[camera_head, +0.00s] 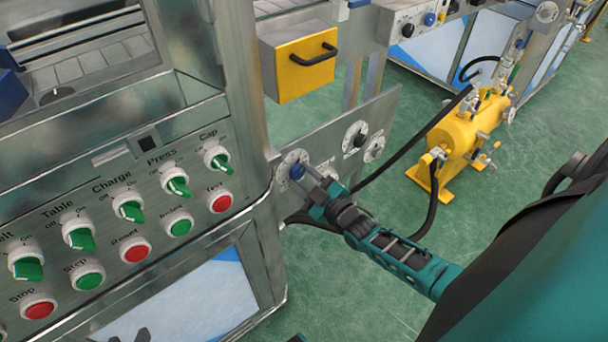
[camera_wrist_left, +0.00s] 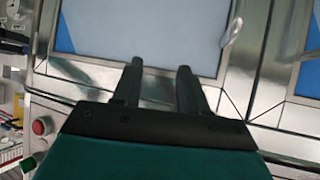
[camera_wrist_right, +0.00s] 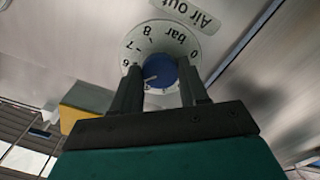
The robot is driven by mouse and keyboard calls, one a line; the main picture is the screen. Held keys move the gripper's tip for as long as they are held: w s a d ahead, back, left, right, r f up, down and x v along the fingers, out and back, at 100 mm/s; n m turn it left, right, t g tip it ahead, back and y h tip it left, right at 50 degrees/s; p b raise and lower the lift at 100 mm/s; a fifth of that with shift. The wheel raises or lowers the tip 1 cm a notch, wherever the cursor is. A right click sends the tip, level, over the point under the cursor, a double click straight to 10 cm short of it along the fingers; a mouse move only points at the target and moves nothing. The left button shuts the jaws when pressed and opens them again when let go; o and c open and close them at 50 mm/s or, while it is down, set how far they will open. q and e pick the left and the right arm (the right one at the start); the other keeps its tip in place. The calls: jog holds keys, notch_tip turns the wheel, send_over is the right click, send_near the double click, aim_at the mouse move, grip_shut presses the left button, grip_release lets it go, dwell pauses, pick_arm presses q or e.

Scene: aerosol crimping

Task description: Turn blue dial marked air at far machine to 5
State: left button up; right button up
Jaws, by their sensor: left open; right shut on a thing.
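The blue dial (camera_wrist_right: 160,70) sits on a round white scale (camera_wrist_right: 138,40) marked bar, under an "Air Out" label (camera_wrist_right: 191,14); the text is upside down in the right wrist view. The numbers 0, 8, 7 and 6 show; the rest are hidden by my fingers. A white mark on the dial points to the lower left. My right gripper (camera_wrist_right: 158,95) is shut on the dial, with a finger on each side. The dial also shows in the head view (camera_head: 297,172). My left gripper (camera_wrist_left: 160,75) is open and empty before a blue and white panel (camera_wrist_left: 140,35).
A control panel with green switches (camera_head: 131,211) and red and green buttons is at the left. A yellow drawer (camera_head: 305,70) is above the dial. Other dials (camera_head: 355,137) are beside it. A yellow tank (camera_head: 465,135) with black hoses stands on the green floor.

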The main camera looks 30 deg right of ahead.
jog(key=shift+n, duration=0.6)
jog(key=o, duration=1.1)
jog(key=shift+c, duration=0.2)
jog(key=shift+s, duration=0.15)
jog(key=s+d+p, duration=0.1)
jog(key=s+p, duration=0.1)
jog(key=s, duration=1)
jog(key=shift+s+p, duration=0.3)
jog(key=shift+p, duration=0.05)
